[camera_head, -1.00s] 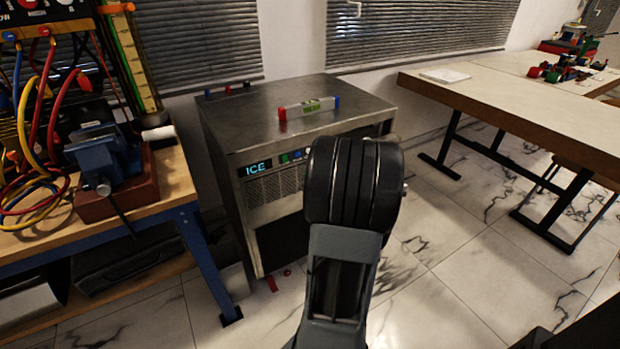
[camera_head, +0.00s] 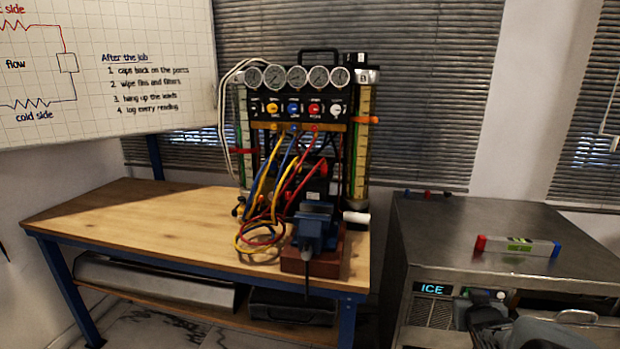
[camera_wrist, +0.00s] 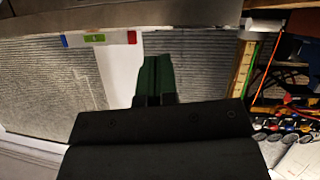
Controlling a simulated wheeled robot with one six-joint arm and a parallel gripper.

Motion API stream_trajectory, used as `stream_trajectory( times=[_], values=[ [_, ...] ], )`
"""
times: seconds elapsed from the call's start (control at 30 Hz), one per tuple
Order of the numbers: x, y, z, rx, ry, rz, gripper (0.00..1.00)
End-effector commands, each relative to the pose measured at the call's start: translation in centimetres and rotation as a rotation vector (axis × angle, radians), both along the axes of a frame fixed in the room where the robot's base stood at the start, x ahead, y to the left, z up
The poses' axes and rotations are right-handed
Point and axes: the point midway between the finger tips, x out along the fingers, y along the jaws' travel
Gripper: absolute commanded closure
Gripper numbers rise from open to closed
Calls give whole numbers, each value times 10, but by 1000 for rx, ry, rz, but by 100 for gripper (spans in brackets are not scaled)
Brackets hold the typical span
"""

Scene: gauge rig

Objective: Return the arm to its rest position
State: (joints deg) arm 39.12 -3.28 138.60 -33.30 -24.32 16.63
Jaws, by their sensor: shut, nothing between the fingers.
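My gripper (camera_wrist: 153,82) shows in the wrist view as two dark green fingers side by side, shut with nothing between them. Part of my arm (camera_head: 545,333) shows at the bottom right of the head view, in front of the ice machine (camera_head: 455,250); the gripper itself cannot be made out there. In the wrist view, which looks upside down, the fingers stand in front of a pale wall strip between blinds and touch nothing visible.
A spirit level (camera_head: 516,246) lies on the ice machine, also in the wrist view (camera_wrist: 97,39). A wooden bench (camera_head: 130,225) holds a gauge rig (camera_head: 297,108) with coloured hoses and a blue vise (camera_head: 314,232). A whiteboard (camera_head: 100,75) hangs left. The bench's left part is clear.

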Motion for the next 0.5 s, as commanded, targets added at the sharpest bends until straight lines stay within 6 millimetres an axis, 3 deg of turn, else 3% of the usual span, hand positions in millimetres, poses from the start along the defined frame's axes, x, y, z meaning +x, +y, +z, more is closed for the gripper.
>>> stream_trajectory(
  times=[0.03,0.1,0.3,0.5],
  values=[
    [3,26,41,7,62,6,100],
    [-3,58,63,37,165,6,100],
    [-42,151,111,148,452,87,100],
    [-91,218,140,236,674,221,100]
  ],
)
